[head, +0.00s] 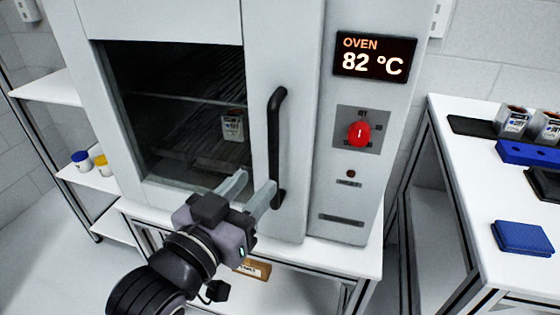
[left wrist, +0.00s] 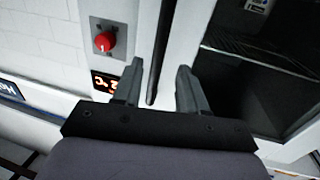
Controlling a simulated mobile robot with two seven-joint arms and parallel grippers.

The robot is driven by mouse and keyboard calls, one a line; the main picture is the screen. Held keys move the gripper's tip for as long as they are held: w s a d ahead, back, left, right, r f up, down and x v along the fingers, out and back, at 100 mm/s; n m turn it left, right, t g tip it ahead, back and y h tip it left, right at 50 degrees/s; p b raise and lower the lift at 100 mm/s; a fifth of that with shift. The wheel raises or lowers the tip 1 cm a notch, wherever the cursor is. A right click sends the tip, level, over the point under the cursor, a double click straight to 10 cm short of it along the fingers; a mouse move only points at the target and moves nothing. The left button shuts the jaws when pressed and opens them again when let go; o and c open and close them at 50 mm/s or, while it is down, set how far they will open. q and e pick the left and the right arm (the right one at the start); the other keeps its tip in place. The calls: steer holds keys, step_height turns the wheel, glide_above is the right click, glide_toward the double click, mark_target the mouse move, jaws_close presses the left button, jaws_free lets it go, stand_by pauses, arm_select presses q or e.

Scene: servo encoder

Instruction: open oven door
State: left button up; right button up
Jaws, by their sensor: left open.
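The oven (head: 200,20) is a white cabinet with a dark window (head: 170,110) in its door, and the door looks shut. A black vertical bar handle (head: 276,145) is on the right side of the door. My left gripper (head: 254,181) is open near the handle's lower end. In the left wrist view the handle (left wrist: 161,50) runs between the two spread fingers (left wrist: 157,75). I cannot tell whether either finger touches it. Behind the window, a small white device (head: 232,125) sits inside the oven. My right gripper is out of view.
The oven's panel has a display (head: 375,55) reading 82 °C and a red knob (head: 358,133). A white table (head: 455,190) at right holds a blue block (head: 522,238) and devices. Shelves (head: 50,92) stand at left. Floor (head: 50,260) shows at lower left.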

mark_target(272, 165)
arm_select(q)
steer(key=shift+w+d+r, duration=0.2)
steer(key=shift+r, duration=0.05)
steer(key=shift+x, duration=3.3)
jaws_close()
